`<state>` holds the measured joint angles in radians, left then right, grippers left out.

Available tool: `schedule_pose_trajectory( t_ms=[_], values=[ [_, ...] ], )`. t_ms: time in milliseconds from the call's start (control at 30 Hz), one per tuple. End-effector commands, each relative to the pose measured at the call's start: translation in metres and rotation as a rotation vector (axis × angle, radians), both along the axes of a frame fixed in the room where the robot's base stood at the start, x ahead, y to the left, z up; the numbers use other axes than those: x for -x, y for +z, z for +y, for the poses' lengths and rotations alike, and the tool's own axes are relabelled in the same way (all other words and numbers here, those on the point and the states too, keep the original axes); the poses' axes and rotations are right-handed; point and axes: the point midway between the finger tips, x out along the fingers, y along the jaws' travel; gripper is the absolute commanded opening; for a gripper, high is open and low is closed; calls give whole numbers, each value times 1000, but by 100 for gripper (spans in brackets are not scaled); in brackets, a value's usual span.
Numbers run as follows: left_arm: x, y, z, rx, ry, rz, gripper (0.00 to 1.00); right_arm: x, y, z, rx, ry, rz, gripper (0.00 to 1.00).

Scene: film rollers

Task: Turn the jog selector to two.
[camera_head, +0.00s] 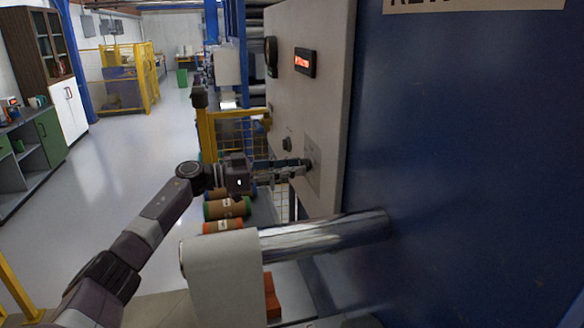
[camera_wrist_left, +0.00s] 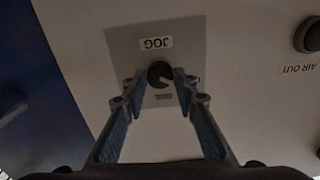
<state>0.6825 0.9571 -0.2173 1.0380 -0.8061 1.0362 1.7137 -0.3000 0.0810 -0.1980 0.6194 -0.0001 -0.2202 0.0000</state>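The jog selector (camera_wrist_left: 160,75) is a dark round knob with a light pointer mark. It sits on a grey plate (camera_wrist_left: 125,45) under a label reading JOG, on the pale control panel (camera_head: 310,110). In the head view the selector (camera_head: 309,164) shows small at the panel's face. My left gripper (camera_wrist_left: 159,82) has its two blue-grey fingers on either side of the knob, spread apart. Whether the fingertips touch the knob I cannot tell. In the head view the left gripper (camera_head: 303,165) reaches the panel from the left. My right gripper is not in view.
A knob labelled AIR OUT (camera_wrist_left: 308,36) is beside the jog plate. A red display (camera_head: 305,62) is higher on the panel. Open floor (camera_head: 130,150) is to the left.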

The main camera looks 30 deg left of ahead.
Motion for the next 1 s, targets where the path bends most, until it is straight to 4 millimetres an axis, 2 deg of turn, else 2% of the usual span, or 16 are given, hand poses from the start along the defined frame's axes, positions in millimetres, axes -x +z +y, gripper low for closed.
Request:
schedule_pose_trajectory(
  t_ms=[33,100,467,1000],
  values=[
    [0,0,0,0,0,0,9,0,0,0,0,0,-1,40],
    [0,0,0,0,0,0,2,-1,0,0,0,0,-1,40],
    [0,-1,0,-52,0,-44,2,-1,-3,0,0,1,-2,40],
    [0,-2,0,-396,1,-337,2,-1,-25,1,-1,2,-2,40]
  ],
)
